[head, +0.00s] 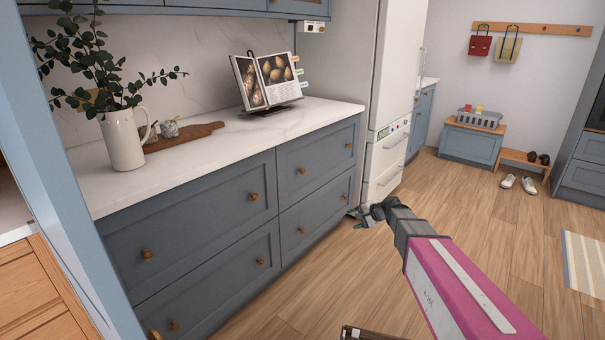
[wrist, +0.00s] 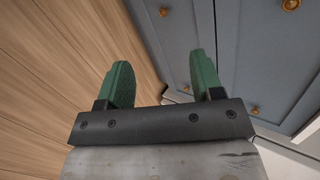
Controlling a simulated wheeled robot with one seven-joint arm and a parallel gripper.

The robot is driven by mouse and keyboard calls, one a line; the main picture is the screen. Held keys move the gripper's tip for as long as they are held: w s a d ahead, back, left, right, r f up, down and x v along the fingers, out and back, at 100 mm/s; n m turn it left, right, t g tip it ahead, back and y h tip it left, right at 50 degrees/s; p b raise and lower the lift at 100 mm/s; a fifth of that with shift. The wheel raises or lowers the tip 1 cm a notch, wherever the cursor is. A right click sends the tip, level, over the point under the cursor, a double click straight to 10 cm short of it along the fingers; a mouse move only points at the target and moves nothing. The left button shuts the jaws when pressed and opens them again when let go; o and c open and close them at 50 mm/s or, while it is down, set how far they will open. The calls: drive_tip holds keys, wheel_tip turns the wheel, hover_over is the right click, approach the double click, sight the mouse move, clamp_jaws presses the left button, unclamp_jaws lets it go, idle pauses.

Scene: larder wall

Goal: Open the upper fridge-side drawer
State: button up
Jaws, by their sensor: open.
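The upper fridge-side drawer (head: 318,160) is the top right blue-grey front of the counter unit, beside the fridge. It is closed and has two brass knobs, one left (head: 301,171) and one right (head: 348,145). My gripper (head: 355,212) is low in front of the unit's right end, below and apart from these knobs. In the wrist view its two green fingers (wrist: 163,78) are spread with nothing between them. Blue-grey fronts with brass knobs (wrist: 255,110) show past the fingers there; I cannot tell which drawer each knob belongs to.
The lower fridge-side drawer (head: 315,215) and the left drawers (head: 190,235) are closed. The white fridge (head: 390,110) stands right of the unit. A cookbook on a stand (head: 266,80) and a white jug (head: 123,140) are on the counter.

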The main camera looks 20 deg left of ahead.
sight(304, 172)
drive_tip(key=w+a+r+m+t+y, duration=0.1)
drive_tip(key=w+a+r+m+y, duration=0.1)
drive_tip(key=w+a, duration=0.4)
drive_tip(key=w+a+r+m+t+y, duration=0.1)
drive_tip(key=w+a+r+m+y, duration=0.1)
drive_tip(key=w+a, duration=0.5)
drive_tip(key=w+a+r+m+t+y, duration=0.2)
drive_tip(key=w+a, duration=0.4)
drive_tip(key=a, duration=0.9)
wheel_tip(304, 172, up, 2)
drive_tip(key=shift+w+r+m, duration=0.1)
drive_tip(key=shift+w+m, duration=0.05)
drive_tip(key=shift+m, duration=0.75)
clamp_jaws()
